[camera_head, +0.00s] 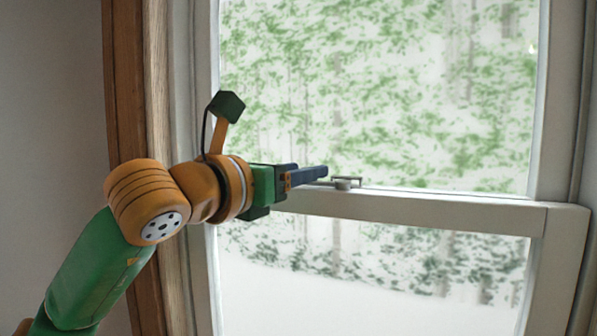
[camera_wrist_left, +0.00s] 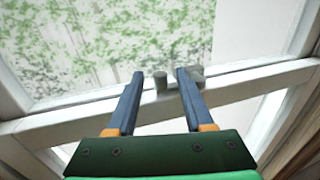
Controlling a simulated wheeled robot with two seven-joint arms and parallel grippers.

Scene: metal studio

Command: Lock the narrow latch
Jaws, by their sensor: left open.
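The narrow latch (camera_head: 345,182) is a small grey metal piece on top of the window's middle rail. My left gripper (camera_head: 318,173) comes in from the left, its blue fingers just above the rail with their tips close to the left side of the latch. In the left wrist view the latch (camera_wrist_left: 161,82) shows a short post between the two fingertips and a grey part beside and behind the right finger. My left gripper (camera_wrist_left: 160,75) is open there, with no visible grip on the latch. Whether a finger touches it I cannot tell. My right gripper is out of view.
The window's white middle rail (camera_head: 440,208) runs across under the latch. Glass panes lie above and below it, with snowy greenery behind. A wooden frame (camera_head: 125,80) and white jamb stand at the left. The rail right of the latch is clear.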

